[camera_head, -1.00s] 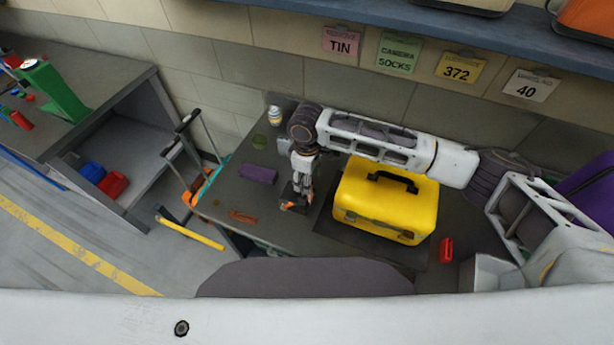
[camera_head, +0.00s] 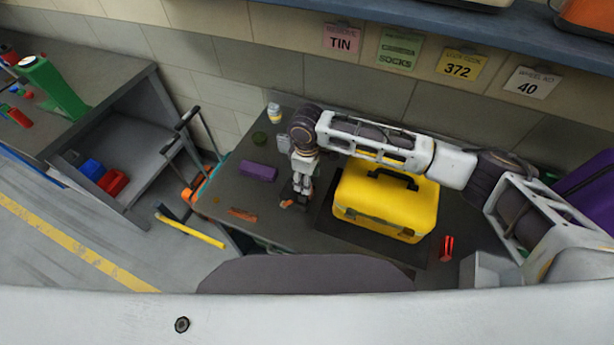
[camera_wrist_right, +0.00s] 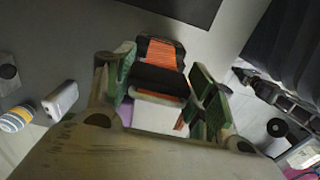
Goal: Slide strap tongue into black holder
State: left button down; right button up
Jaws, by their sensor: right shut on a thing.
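My right gripper (camera_head: 296,203) points down at the bench, left of the yellow toolbox. In the right wrist view its green-padded fingers (camera_wrist_right: 165,90) stand on both sides of an orange ribbed strap piece (camera_wrist_right: 160,50) with a black band (camera_wrist_right: 158,78) across it. The gripper is shut on the strap piece; the exact contact is hard to see. The black band may be the holder; I cannot tell whether the tongue is inside it. In the head view only a bit of orange (camera_head: 287,204) shows at the fingertips. My left gripper is out of view.
The yellow toolbox (camera_head: 385,205) on a dark mat stands close right of the gripper. A purple block (camera_head: 258,171), a flat orange-brown piece (camera_head: 242,214) and a small bottle (camera_head: 274,112) are to the left. A red item (camera_head: 446,248) lies right of the toolbox.

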jog(key=shift+f+b, duration=0.3)
jog(key=shift+f, duration=0.9)
dwell(0.4)
jog(key=o, duration=1.1)
jog(key=shift+r, duration=0.15)
jog(key=shift+r, duration=5.85)
jog(key=shift+s, duration=0.1)
